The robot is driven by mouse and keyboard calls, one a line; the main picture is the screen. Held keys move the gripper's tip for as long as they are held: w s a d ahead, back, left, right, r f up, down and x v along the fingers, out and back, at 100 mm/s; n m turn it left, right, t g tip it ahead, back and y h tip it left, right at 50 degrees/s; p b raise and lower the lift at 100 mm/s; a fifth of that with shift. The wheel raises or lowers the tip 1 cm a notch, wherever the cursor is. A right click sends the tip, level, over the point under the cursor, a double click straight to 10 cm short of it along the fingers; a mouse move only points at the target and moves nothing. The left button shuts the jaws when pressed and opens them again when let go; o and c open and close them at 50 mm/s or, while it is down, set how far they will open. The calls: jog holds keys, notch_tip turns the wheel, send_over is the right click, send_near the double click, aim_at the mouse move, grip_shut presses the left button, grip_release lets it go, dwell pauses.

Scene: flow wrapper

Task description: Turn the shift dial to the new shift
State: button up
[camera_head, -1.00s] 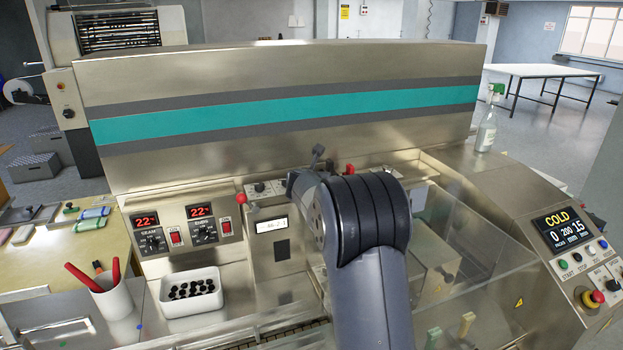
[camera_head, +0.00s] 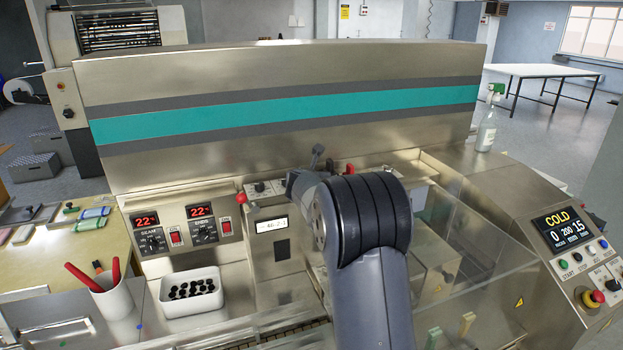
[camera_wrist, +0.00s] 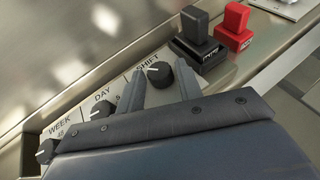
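The shift dial (camera_wrist: 160,75) is a black round knob under the word SHIFT in the wrist view. A white mark on it points to the left. My gripper (camera_wrist: 162,79) is open, with one finger on each side of the dial. A narrow gap shows between the dial and the fingers, and I cannot tell whether either touches it. The numbers around the dial are mostly hidden. In the head view my arm hides the shift dial.
The day dial (camera_wrist: 101,109) and week dial (camera_wrist: 46,150) lie to the left of the shift dial. A black block (camera_wrist: 196,28) and a red block (camera_wrist: 234,25) stand close on the right. A small display (camera_head: 271,225) sits left of my arm, beside a red-knobbed lever (camera_head: 241,198).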

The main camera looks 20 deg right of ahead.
jog(key=b+v, duration=0.1)
jog(key=v, duration=0.9)
jog(key=shift+s+b, duration=0.25)
jog(key=shift+b, duration=0.05)
